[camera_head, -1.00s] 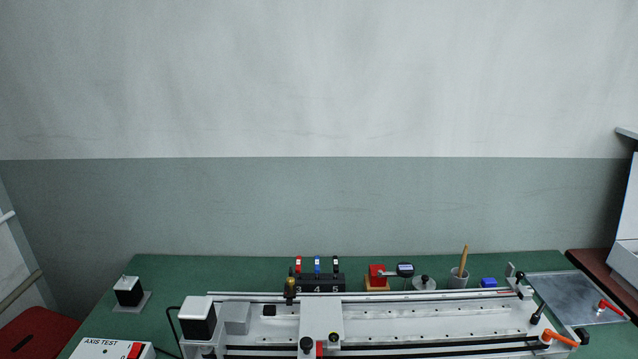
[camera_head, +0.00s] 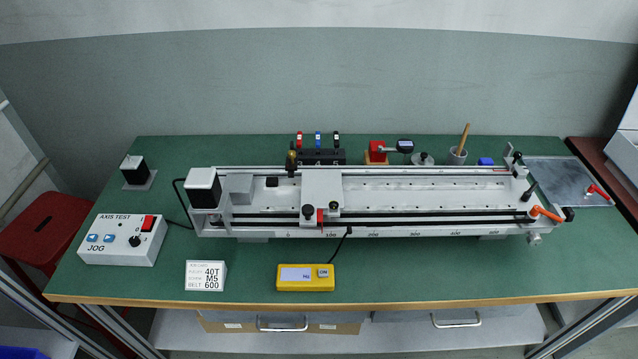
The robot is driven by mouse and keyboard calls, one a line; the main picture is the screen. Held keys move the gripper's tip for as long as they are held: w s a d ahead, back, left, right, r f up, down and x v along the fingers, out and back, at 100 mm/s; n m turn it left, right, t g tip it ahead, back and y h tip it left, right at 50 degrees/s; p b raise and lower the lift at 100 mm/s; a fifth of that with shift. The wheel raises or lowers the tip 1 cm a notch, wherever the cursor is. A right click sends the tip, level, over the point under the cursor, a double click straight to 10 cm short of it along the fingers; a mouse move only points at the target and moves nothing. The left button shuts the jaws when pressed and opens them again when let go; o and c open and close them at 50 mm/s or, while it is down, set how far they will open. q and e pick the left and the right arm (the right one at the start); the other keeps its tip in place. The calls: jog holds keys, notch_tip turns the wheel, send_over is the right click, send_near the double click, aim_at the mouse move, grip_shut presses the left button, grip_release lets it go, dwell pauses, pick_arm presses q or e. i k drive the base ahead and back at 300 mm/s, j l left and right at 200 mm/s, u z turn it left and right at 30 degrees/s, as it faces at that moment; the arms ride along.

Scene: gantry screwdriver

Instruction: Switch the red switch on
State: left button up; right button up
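The box stands at the left front of the green table, with two blue arrow buttons and a black knob beside the switch. Whether the rocker is on or off is too small to tell. Neither of my grippers shows in the head view.
A long gantry rail (camera_head: 440,215) fills the middle of the green table (camera_head: 390,265). A yellow meter (camera_head: 305,284) and a white label card (camera_head: 206,284) lie in front of it. A black cable runs from the control box to the gantry's motor (camera_head: 203,187). A red stool (camera_head: 45,222) stands left.

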aim_at(149, 219)
jog(key=u, duration=1.35)
